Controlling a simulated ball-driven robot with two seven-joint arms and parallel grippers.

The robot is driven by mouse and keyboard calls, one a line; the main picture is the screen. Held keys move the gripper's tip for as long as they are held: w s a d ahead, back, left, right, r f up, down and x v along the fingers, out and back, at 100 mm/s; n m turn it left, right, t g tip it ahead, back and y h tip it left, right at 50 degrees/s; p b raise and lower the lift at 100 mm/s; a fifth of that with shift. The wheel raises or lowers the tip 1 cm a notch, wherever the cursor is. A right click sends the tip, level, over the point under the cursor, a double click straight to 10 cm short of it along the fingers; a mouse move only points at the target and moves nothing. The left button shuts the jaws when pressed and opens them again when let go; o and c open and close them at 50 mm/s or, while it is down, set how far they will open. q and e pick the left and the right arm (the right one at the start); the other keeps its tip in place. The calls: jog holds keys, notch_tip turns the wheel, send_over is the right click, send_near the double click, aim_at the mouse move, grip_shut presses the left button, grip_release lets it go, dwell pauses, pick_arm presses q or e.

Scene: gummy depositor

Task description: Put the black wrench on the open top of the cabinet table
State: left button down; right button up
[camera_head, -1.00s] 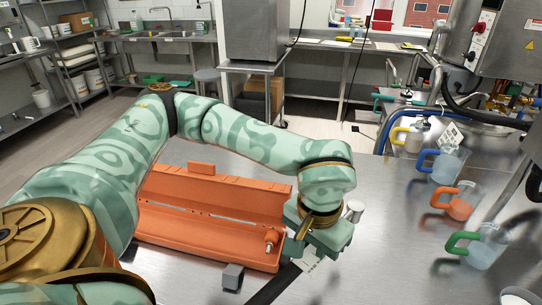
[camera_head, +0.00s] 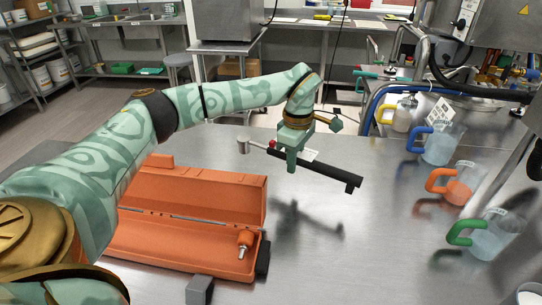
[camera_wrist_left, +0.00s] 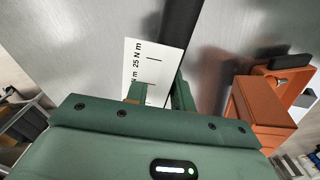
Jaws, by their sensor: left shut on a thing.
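The black wrench (camera_head: 335,175) is long, with a silver head at its left end and a white label near the grip. My left gripper (camera_head: 291,163) is shut on it near the label and holds it above the steel tabletop (camera_head: 340,245), where its shadow falls. In the left wrist view the wrench (camera_wrist_left: 180,32) and its "25 N m" label (camera_wrist_left: 150,68) pass between the fingers. I cannot tell for certain whether this steel table is the cabinet table. My right gripper is not in view.
A grey block (camera_head: 199,289) is at the front. Several jugs, one green-handled (camera_head: 488,237), stand on the right. The table's middle is clear.

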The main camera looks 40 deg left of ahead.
aim_at(293, 188)
pick_arm(q)
notch_tip(293, 188, down, 3)
jog(key=shift+w+r, duration=0.1)
jog(key=shift+r, duration=0.1)
notch_tip(293, 188, down, 3)
jog(key=shift+f+b, duration=0.15)
jog(key=shift+b, duration=0.7)
jog(key=shift+f, duration=0.2)
jog(key=shift+r, duration=0.1)
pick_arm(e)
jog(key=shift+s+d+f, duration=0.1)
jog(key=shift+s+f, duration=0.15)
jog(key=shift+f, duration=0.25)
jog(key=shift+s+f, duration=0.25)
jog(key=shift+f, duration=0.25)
pick_arm(q)
jog(key=c, duration=1.2)
grip_release()
